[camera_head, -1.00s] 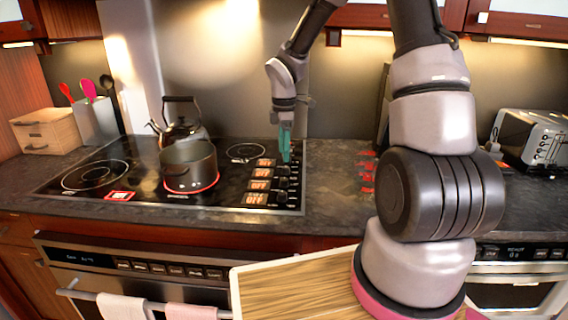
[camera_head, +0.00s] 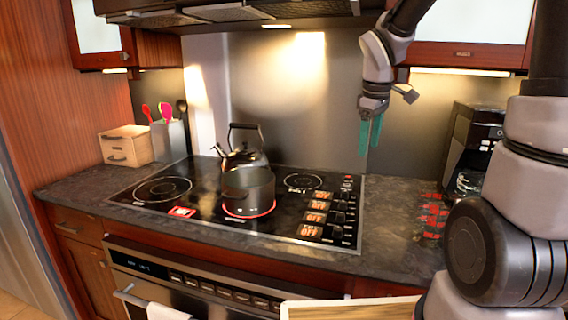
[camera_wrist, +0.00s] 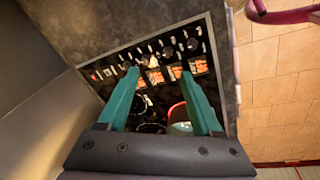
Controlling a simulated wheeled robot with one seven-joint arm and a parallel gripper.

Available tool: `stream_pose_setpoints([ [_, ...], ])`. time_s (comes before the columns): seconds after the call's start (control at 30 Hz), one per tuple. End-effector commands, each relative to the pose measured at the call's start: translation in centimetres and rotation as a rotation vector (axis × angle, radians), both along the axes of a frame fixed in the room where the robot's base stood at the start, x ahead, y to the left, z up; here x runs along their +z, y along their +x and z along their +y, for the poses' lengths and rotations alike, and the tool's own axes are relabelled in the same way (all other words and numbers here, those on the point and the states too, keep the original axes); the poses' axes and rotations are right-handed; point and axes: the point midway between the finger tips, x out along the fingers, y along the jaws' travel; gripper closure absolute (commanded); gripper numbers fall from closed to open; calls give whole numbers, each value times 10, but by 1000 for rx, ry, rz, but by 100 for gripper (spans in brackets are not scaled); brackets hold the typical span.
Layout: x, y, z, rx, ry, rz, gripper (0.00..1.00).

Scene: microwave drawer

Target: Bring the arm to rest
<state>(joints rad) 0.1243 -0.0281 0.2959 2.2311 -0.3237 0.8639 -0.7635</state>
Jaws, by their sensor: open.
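My gripper (camera_head: 370,137) hangs pointing down above the right side of the black cooktop (camera_head: 150,213), with its two teal fingers empty. In the wrist view the fingers of my gripper (camera_wrist: 160,100) are spread apart, with the cooktop's knobs and orange displays below and between them. The gripper touches nothing that I can see. My arm reaches in from the right side of the head view.
A wooden box (camera_head: 126,146) and a utensil holder (camera_head: 168,139) stand at the left. A coffee machine (camera_head: 472,140) and red items (camera_head: 433,215) are on the right counter.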

Motion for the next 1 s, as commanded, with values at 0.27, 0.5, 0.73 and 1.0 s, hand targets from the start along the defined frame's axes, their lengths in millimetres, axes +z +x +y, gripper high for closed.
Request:
stream_pose_setpoints([
  [0.27, 77, -77, -14, -539, 236, -196, 34],
  [0.5, 109, -134, -18, -891, 517, -277, 34],
  [0.73, 117, -155, -18, -1018, 644, -283, 34],
  [1.0, 117, -156, -18, -1024, 649, -283, 34],
])
